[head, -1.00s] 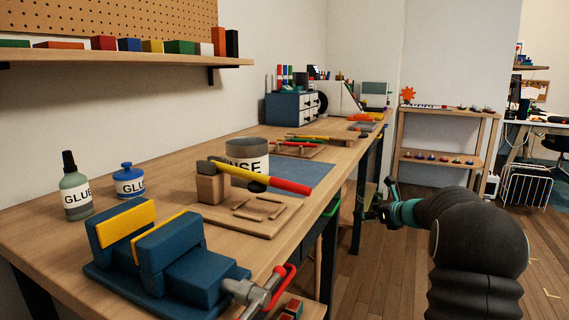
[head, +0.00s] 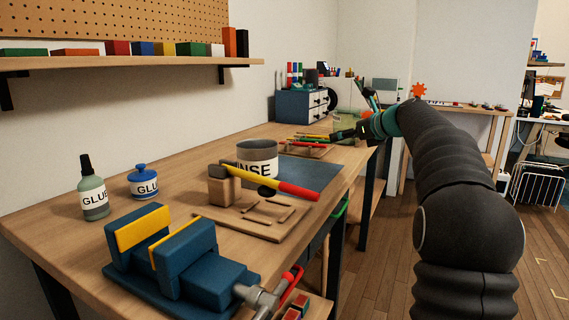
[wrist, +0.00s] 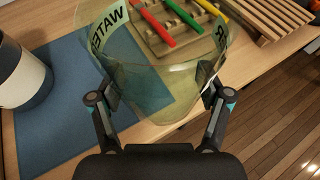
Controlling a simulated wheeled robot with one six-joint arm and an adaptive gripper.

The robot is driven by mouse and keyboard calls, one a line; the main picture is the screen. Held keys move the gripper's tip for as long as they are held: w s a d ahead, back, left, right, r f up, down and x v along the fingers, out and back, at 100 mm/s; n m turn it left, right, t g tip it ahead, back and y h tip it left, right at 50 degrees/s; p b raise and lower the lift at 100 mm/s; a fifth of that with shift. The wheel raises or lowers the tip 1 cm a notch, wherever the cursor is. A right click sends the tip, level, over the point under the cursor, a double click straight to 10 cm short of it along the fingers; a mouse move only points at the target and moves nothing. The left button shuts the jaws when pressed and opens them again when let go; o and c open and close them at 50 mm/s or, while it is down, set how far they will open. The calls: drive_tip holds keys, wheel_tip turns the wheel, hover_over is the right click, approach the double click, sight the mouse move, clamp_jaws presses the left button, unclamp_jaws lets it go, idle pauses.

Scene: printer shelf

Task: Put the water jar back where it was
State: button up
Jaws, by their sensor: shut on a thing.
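The water jar (wrist: 150,88) is clear, greenish and wide-mouthed, with a white WATER label. In the wrist view my gripper (wrist: 157,103) is shut on it, one finger on each side. In the head view the jar (head: 346,122) is a faint pale shape at my gripper (head: 349,134), near the bench's right edge. The wrist view shows the blue mat (wrist: 62,75) and a wooden rack of colored tools through and beside the jar. I cannot tell how far the jar's base is from the bench.
A grey RINSE pot (head: 257,158) stands by the mat, with a yellow-and-red hammer (head: 270,182) in front. A wooden tool rack (head: 312,150), blue drawers (head: 302,105), glue bottles (head: 94,190) and a blue vise (head: 180,260) share the bench. The mat is mostly bare.

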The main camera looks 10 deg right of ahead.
drive_tip(key=a+r, duration=0.3)
drive_tip(key=a, duration=0.3)
hover_over(290, 166)
wheel_tip(290, 166, down, 6)
drive_tip(key=shift+w+d+f, duration=0.1)
drive_tip(key=shift+f, duration=0.1)
drive_tip(key=shift+f+b, duration=0.5)
drive_tip(key=shift+f, duration=1.5)
drive_tip(key=shift+f, duration=0.15)
drive_tip(key=o, duration=1.5)
